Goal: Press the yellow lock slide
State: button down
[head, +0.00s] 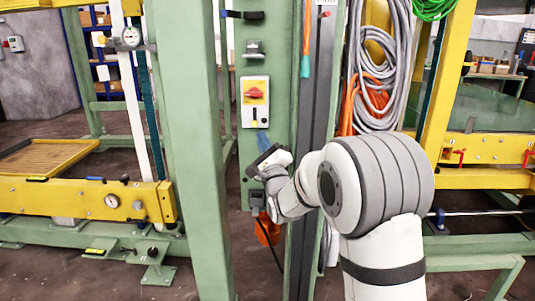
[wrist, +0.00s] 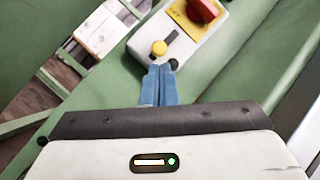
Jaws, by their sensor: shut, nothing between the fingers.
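The yellow lock slide (wrist: 159,47) is a round yellow knob at the lower end of a dark slot on a pale switch box. In the head view the switch box (head: 248,115) is fixed to a green post; the yellow knob is too small to make out there. My gripper (wrist: 160,67) has its two blue fingers shut together, with nothing between them. In the wrist view the fingertips are just below the knob; whether they touch it I cannot tell. In the head view my gripper (head: 264,138) is just below the box.
A red rotary switch (wrist: 202,10) on a yellow plate sits beyond the slot; it also shows in the head view (head: 254,93). A green post (head: 195,150) stands left of the box. Grey hoses (head: 380,60) hang to the right.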

aim_at(255, 123)
jog(key=shift+x, duration=0.75)
notch_tip(255, 123, up, 4)
jog(key=shift+f, duration=0.15)
